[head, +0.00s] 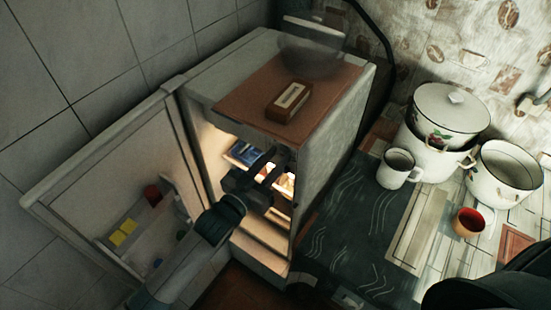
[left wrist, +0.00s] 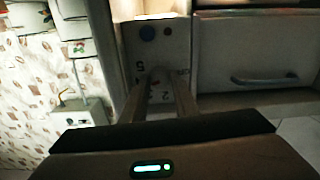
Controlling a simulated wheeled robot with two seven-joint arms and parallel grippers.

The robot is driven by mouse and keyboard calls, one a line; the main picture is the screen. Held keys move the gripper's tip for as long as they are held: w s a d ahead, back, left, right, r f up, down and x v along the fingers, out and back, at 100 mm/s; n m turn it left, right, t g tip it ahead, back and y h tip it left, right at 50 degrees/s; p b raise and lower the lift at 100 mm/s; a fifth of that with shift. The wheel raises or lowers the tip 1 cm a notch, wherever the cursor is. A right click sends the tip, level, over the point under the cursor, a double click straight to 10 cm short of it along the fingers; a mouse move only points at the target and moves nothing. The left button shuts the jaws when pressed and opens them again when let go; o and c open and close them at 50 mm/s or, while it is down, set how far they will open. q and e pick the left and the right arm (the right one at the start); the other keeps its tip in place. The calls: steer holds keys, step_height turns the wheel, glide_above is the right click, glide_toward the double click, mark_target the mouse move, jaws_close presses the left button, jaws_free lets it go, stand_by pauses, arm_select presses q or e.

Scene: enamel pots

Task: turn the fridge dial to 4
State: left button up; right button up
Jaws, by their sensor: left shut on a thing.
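The fridge (head: 335,130) stands with its door (head: 110,165) swung open to the left and its inside lit. My left gripper (head: 275,168) reaches into the upper part of the opening. In the left wrist view, its two fingers (left wrist: 160,88) are closed around the small dial (left wrist: 158,76) on a grey panel (left wrist: 135,48). The panel has printed marks, among them a 5 and a 2. A small red mark shows near the dial. The fingers cover much of the dial and some numbers, so I cannot read its setting. My right gripper is not seen.
A brown box (head: 289,101) lies on the fridge top. To the right, a lidded enamel pot (head: 440,135), an open pot (head: 503,175), a white mug (head: 397,168) and a red-lined cup (head: 468,222) stand on the counter. Door shelves hold small items.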

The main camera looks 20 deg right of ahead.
arm_select(q)
steer(key=shift+m, duration=0.4)
steer(key=o, duration=1.1)
steer(key=shift+c, duration=0.2)
steer(key=shift+a, duration=0.1)
steer(key=b+v, duration=0.5)
steer(key=v, duration=1.2)
steer(key=shift+s+a+f, duration=0.1)
